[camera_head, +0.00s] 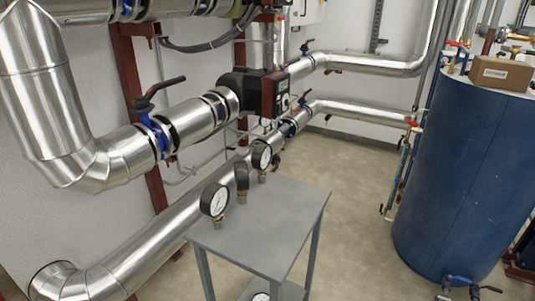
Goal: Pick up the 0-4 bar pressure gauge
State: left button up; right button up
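Several pressure gauges stand on a small grey table (278,220). The front gauge (215,200) has a black rim and a white dial facing the camera. Behind it a dark gauge (242,177) is turned nearly edge-on, its dial hidden. A third gauge (261,156) with a white dial stands at the back edge. The dial markings are too small to read, so I cannot tell which gauge is the 0-4 bar one. Part of another round white dial (261,296) shows on the lower shelf, cut off by the picture edge. Neither of my grippers is in view.
Shiny insulated pipes (130,262) run behind and left of the table. A large blue tank (465,175) stands right, with a cardboard box (497,74) on top. The floor (352,190) between is clear.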

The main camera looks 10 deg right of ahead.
aim_at(262, 156)
jog(key=i+l, duration=0.2)
jog(key=l, duration=0.15)
jog(key=i+l+u, duration=0.15)
jog(key=l, duration=0.2)
jog(key=i+l, duration=0.15)
jog(key=l, duration=0.25)
jog(key=i+l+u, duration=0.15)
jog(key=l, duration=0.25)
jog(key=i+l, duration=0.15)
jog(key=l, duration=0.2)
jog(key=i+l+u, duration=0.15)
jog(key=l, duration=0.25)
